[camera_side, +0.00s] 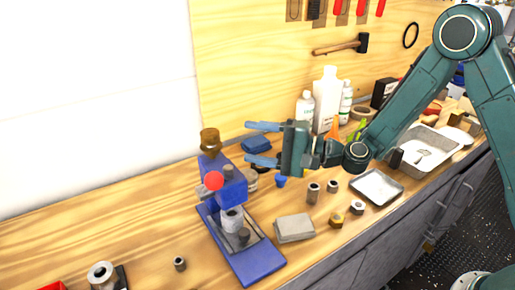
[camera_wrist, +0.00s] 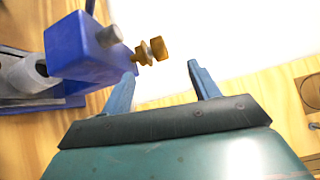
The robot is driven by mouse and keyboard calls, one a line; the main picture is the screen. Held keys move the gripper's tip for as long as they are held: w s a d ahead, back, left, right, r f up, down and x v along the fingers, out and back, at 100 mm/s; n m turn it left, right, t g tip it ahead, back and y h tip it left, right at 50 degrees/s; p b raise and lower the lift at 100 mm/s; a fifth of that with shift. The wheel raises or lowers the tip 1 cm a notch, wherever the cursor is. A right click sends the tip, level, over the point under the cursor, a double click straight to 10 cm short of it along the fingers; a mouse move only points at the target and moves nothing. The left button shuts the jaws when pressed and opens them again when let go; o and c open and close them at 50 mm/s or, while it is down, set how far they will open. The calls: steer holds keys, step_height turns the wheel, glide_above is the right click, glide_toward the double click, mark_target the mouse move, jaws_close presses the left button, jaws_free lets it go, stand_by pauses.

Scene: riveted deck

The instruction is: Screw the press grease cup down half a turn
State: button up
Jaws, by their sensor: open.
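The blue press (camera_side: 228,190) stands on the bench, left of my gripper in the side view. Its brass grease cup (camera_side: 209,141) sits upright on top of the press head. In the wrist view the press (camera_wrist: 75,50) lies at upper left, and the cup (camera_wrist: 158,48) shows beyond the gap between my fingertips. My gripper (camera_side: 249,142) is open, pointing left at about the cup's height, to the right of the cup and apart from it. Both blue fingers (camera_wrist: 161,70) show in the wrist view with nothing between them.
A red ball knob (camera_side: 213,181) sticks out from the press head. Bottles (camera_side: 326,98) stand behind my gripper. A grey block (camera_side: 294,228), small metal parts and a tray (camera_side: 376,187) lie to the right of the press. The space between my fingertips and the cup looks clear.

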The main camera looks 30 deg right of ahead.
mark_target(202, 132)
steer(key=n+g+y, duration=0.1)
steer(key=n, duration=0.6)
steer(key=d+n+g, duration=0.1)
steer(key=n, duration=0.6)
steer(key=w+d+n+y, duration=0.1)
steer(key=n, duration=0.7)
steer(key=shift+d+g+y, duration=0.25)
steer(key=shift+g+y, duration=0.05)
steer(key=shift+g, duration=0.1)
steer(key=shift+w+a, duration=0.1)
steer(key=shift+w, duration=0.05)
steer(key=shift+x, duration=6.75)
steer(key=shift+c, duration=0.2)
steer(key=c, duration=0.9)
